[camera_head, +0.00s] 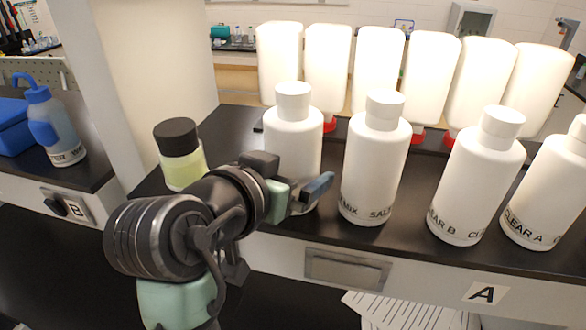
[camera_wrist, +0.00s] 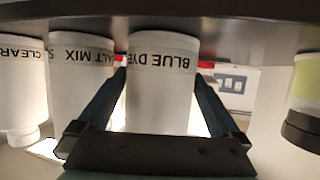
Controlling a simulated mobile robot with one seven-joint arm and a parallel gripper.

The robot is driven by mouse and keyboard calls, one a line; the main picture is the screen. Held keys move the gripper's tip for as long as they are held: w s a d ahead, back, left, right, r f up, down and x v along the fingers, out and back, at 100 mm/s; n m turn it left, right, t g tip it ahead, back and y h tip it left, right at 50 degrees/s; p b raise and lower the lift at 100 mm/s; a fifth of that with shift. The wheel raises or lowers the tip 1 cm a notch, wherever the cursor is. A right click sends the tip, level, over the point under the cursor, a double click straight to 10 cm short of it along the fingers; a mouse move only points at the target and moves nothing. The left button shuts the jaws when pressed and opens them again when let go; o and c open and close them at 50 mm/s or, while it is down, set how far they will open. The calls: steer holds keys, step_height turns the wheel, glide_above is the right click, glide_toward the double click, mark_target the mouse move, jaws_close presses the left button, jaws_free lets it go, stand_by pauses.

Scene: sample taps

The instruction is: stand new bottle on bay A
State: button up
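No bottle is visibly marked as new. A row of white bottles stands upright on the black bench. The leftmost bottle (camera_head: 293,135) reads BLUE DYE in the wrist view (camera_wrist: 162,95), which is upside down. To its right stand the salt mix bottle (camera_head: 374,160), the CLEAR B bottle (camera_head: 475,180) and the CLEAR A bottle (camera_head: 550,190). My gripper (camera_wrist: 160,80) has its fingers spread either side of the BLUE DYE bottle; whether they touch it is unclear. The A sign (camera_head: 485,293) is on the bench front, below the right-hand bottles.
A black-capped bottle of yellowish liquid (camera_head: 180,155) stands left of my gripper. Inverted white bottles (camera_head: 377,70) with red fittings stand behind the row. The left bench bears a B sign (camera_head: 75,208), a blue-topped bottle (camera_head: 50,130) and a blue box (camera_head: 12,125). Papers (camera_head: 410,312) lie below.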

steer(key=shift+r, duration=0.3)
steer(key=b+v, duration=0.3)
steer(key=v, duration=0.9)
steer(key=w+r+t, duration=0.1)
steer(key=w+d+r+n+t, duration=0.1)
steer(key=r, duration=0.1)
steer(key=shift+w+r+t+y, duration=0.2)
steer(key=shift+w+t+y, duration=0.1)
steer(key=shift+w, duration=0.05)
step_height(320, 180, up, 13)
steer(key=n+t+y, duration=0.4)
steer(key=t, duration=0.5)
glide_above(271, 134)
steer(key=s, duration=0.5)
steer(key=s+r+n+t+y, duration=0.1)
steer(key=s+r+t+y, duration=0.1)
steer(key=s+r+t, duration=0.2)
steer(key=shift+s+r, duration=0.9)
steer(key=shift+r, duration=0.1)
